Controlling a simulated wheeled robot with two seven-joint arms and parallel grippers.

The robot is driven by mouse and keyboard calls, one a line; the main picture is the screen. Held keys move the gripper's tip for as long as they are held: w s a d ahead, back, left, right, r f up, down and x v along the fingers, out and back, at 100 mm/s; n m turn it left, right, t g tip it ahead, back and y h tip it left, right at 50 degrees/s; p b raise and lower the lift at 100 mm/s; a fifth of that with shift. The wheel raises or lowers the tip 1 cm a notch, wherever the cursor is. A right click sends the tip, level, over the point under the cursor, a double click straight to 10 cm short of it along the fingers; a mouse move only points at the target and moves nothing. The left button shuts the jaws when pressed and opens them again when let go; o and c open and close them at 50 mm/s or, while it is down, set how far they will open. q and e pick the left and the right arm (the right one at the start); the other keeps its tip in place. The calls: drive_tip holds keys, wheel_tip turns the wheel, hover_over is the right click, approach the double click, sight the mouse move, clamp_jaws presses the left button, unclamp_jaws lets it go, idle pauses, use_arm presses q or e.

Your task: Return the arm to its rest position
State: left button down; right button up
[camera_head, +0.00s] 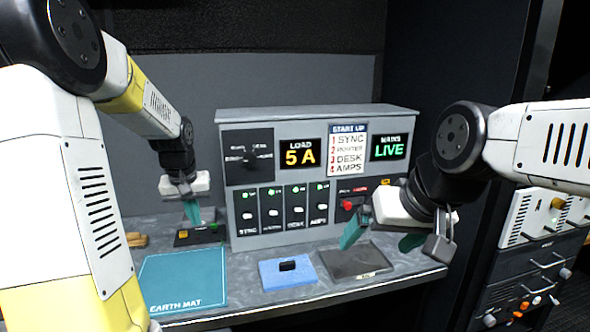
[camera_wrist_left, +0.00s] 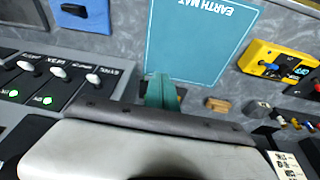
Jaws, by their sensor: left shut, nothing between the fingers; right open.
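My left gripper (camera_head: 192,212) is shut and empty, its teal fingers pointing down over the bench left of the grey power panel (camera_head: 300,233). Its closed fingers also show in the left wrist view (camera_wrist_left: 161,92), close to the edge of the earth mat there. My right gripper (camera_head: 384,238) is open and empty, in front of the panel's right end and above the dark tray (camera_head: 372,267). It hides part of the panel. Both arms reach forward over the bench.
The panel reads "5 A" and "LIVE", above several switches with green lights. A teal earth mat (camera_head: 180,280) lies front left, beside a blue pad (camera_head: 275,279) bearing a small black object (camera_head: 287,266). A yellow box (camera_wrist_left: 280,62) and wooden block (camera_wrist_left: 217,104) lie near the mat. Rack equipment (camera_head: 535,260) stands right.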

use_arm(q)
drive_tip(key=s+d+r+m+t, duration=0.1)
drive_tip(key=s+d+r, duration=0.2)
drive_tip(key=s, duration=0.4)
drive_tip(key=s+d+r+m+t+h, duration=0.1)
drive_tip(key=s+d+r, duration=0.2)
drive_tip(key=s+d, duration=0.2)
drive_tip(key=s+d+r+m+h, duration=0.1)
drive_tip(key=s+d+r, duration=0.2)
drive_tip(key=s, duration=0.8)
drive_tip(key=shift+d+t, duration=0.4)
drive_tip(key=shift+d, duration=0.05)
